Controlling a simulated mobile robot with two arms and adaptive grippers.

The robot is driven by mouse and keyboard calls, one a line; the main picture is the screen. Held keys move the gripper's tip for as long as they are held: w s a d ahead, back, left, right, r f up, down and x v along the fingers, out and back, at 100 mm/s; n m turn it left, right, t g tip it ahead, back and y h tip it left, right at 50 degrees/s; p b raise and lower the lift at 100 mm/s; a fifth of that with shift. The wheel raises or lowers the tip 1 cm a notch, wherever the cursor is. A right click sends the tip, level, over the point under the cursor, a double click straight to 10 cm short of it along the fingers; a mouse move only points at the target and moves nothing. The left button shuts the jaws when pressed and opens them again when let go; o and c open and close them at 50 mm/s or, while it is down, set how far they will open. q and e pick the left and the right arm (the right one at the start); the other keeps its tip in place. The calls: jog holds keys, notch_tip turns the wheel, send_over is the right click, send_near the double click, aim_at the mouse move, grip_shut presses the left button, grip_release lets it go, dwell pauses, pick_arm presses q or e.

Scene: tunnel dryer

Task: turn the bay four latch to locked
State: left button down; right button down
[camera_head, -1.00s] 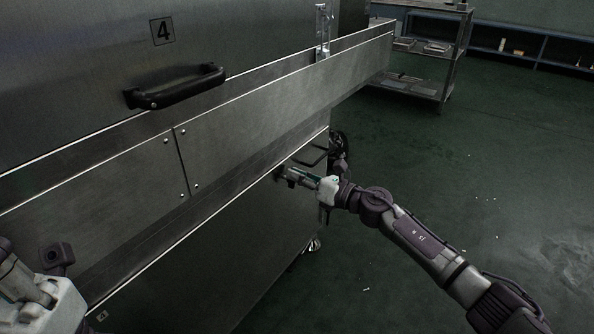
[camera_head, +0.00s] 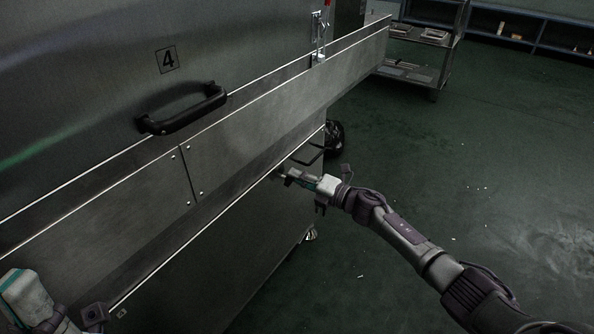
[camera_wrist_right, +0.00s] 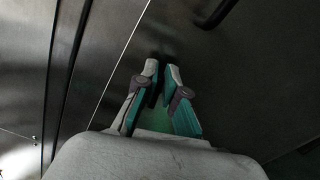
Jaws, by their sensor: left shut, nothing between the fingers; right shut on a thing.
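The bay four panel bears a black "4" label (camera_head: 167,60) and a black bar handle (camera_head: 183,110). A small upright metal fitting with a red tip (camera_head: 319,40) stands on the ledge to the right; I cannot tell whether it is the latch. My right gripper (camera_head: 286,177) is at the cabinet front below the ledge, shut on a small dark part. In the right wrist view its fingertips (camera_wrist_right: 162,72) are close together against the dark metal; the held part is mostly hidden. My left gripper (camera_head: 22,290) is at the lower left, empty and shut, its fingertips not clearly seen.
The long metal ledge (camera_head: 250,108) juts out above my right gripper. A black bar (camera_head: 308,157) and a dark wheel (camera_head: 334,138) are just beyond it. A shelf cart (camera_head: 425,50) stands at the back. The green floor on the right is mostly clear.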

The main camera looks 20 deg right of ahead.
jog(key=shift+f+m+p, duration=0.25)
jog(key=shift+m+p, duration=0.4)
jog(key=shift+m, duration=0.95)
jog(key=shift+d, duration=0.1)
jog(key=c, duration=1.3)
grip_release()
jog(key=shift+o, duration=0.2)
jog(key=v, duration=1.2)
